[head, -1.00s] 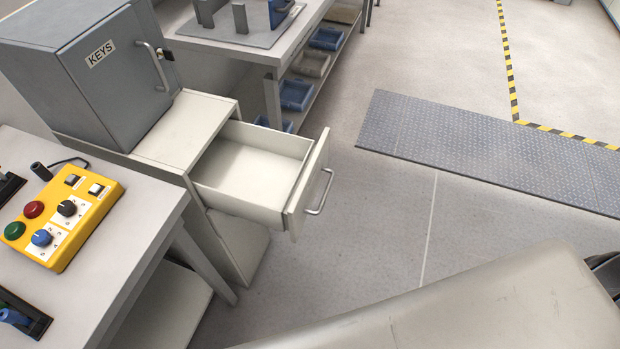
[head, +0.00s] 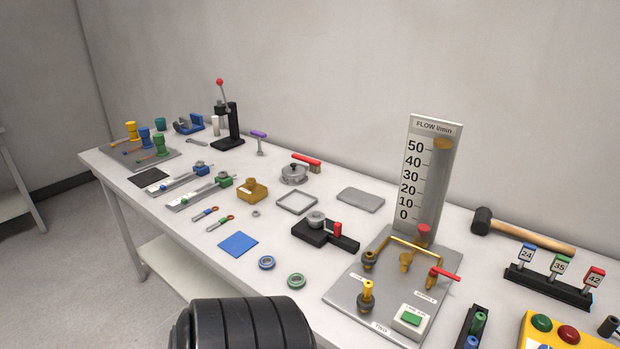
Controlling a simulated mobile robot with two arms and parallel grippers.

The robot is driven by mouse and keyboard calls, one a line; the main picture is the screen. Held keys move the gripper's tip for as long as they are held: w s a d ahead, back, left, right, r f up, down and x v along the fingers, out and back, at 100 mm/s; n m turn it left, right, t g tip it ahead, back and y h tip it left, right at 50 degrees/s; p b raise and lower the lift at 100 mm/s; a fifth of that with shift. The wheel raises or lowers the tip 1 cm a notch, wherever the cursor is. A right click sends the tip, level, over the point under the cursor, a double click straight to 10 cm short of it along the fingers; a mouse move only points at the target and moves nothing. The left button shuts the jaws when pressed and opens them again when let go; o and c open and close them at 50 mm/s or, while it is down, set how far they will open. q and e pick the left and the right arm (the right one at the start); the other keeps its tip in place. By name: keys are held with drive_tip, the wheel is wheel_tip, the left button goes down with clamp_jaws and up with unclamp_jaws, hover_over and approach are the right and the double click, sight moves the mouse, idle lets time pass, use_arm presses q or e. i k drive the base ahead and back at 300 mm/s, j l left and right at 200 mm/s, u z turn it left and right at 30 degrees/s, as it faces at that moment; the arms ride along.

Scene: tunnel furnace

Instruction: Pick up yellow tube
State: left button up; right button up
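A thin yellow bent tube (head: 412,248) spans fittings on a grey board (head: 360,295) on the right half of the workbench, in front of the flow scale. Neither gripper shows in the head view.
The board bears a flow scale (head: 428,170), a red-handled valve (head: 444,274) and a green button (head: 411,317). A mallet (head: 525,232), number-tag rack (head: 549,288) and yellow control box (head: 535,342) stand right.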

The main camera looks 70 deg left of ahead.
sight(367, 285)
drive_tip(key=u, duration=1.8)
drive_tip(key=j+z, duration=0.1)
